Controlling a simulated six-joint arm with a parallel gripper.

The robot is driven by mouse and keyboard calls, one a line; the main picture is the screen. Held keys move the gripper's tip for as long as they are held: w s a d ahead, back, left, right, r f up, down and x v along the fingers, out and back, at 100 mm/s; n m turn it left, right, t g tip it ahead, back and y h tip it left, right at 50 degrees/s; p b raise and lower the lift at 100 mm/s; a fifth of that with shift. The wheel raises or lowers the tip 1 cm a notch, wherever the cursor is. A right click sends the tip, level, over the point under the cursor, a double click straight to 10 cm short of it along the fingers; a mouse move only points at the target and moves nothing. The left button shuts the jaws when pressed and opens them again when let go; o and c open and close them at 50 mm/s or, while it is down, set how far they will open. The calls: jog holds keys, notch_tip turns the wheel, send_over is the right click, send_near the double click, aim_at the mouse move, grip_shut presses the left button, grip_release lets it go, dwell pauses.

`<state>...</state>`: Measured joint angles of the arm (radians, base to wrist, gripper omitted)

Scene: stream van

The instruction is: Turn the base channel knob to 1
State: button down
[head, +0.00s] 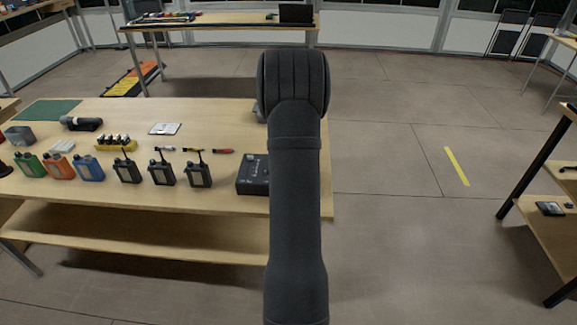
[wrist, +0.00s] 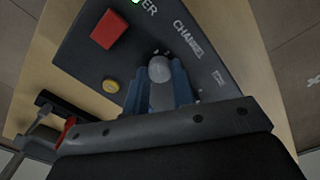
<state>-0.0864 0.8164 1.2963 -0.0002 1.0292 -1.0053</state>
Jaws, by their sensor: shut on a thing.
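The base unit is a dark box (head: 252,178) at the right end of the near table in the head view, partly hidden behind my arm. In the wrist view the box (wrist: 92,62) fills the upper middle, with CHANNEL lettering beside a grey round-topped knob (wrist: 160,69). My gripper (wrist: 158,86) is shut on this knob, with one blue finger on each side. The knob's pointer and the numbers around it cannot be read. In the head view my gripper is hidden behind my arm.
Several handheld radios (head: 162,171) stand on the table left of the box. Small tools (head: 222,151) lie behind them. The floor right of the table is mostly clear.

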dwell(0.4)
jog(key=c, duration=1.2)
grip_release()
notch_tip(320, 180, up, 17)
jog(key=shift+r, duration=0.2)
notch_tip(320, 180, down, 18)
jog(key=shift+r, duration=0.25)
